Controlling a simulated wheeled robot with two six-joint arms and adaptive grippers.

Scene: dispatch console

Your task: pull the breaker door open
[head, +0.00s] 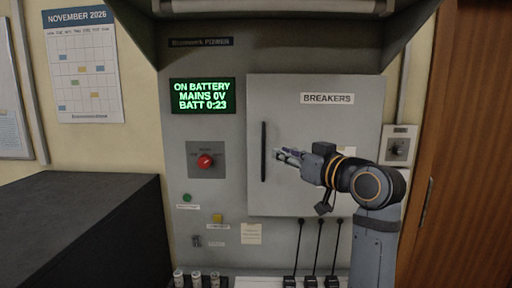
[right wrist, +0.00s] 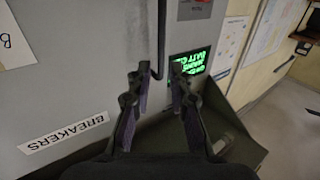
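The grey breaker door (head: 315,115), labelled BREAKERS, is shut flat against the console. Its black vertical bar handle (head: 263,151) is on the door's left side. My right gripper (head: 279,154) is in front of the door, just right of the handle in the head view. In the right wrist view the gripper (right wrist: 158,85) has its two fingers apart and nothing held. The handle (right wrist: 161,40) shows there beyond the fingertips, its lower end lined up with the gap between them. I cannot tell whether anything touches. My left gripper is not in view.
Left of the door are a lit green display (head: 203,95), a red knob (head: 205,161) and a yellow button (head: 217,218). Several black levers (head: 317,250) stand below the door. A dark cabinet (head: 80,225) is at the left, a wooden door (head: 465,150) at the right.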

